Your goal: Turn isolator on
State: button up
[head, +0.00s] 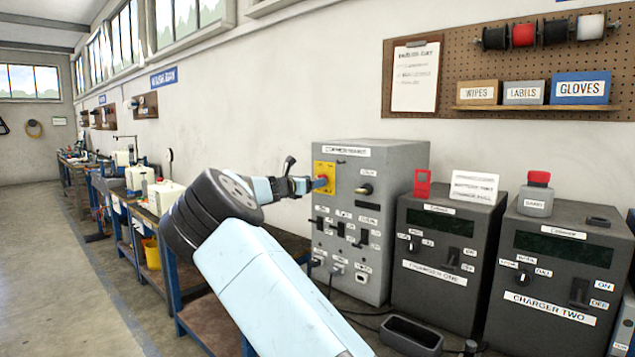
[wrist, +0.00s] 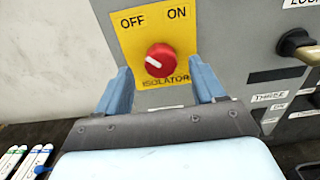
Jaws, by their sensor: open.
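The isolator is a red round knob (wrist: 160,60) on a yellow plate (wrist: 150,22) marked OFF at left and ON at right. Its white line slants to the upper left, towards OFF. The yellow plate (head: 325,168) also shows in the head view, high on the left of a grey cabinet (head: 372,160); there my gripper mostly hides the knob. My gripper (wrist: 163,84) is open, with one blue finger on each side of the knob and slightly below it in the wrist view. I see gaps between fingers and knob, and no clear contact.
Charger one (head: 436,260) and charger two (head: 556,265) stand right of the cabinet. A dark tray (head: 411,335) lies in front. Several slim labelled items (wrist: 25,160) lie at lower left.

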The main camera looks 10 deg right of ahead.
jog(key=shift+x, duration=1.55)
jog(key=shift+c, duration=0.3)
jog(key=c, duration=1)
jog(key=shift+m, duration=0.3)
jog(key=m, duration=1.7)
jog(key=shift+s+d+f, duration=0.2)
jog(key=shift+d+f, duration=0.05)
jog(key=shift+f, duration=0.1)
jog(key=shift+f+m, duration=0.1)
jog(key=shift+m, duration=0.2)
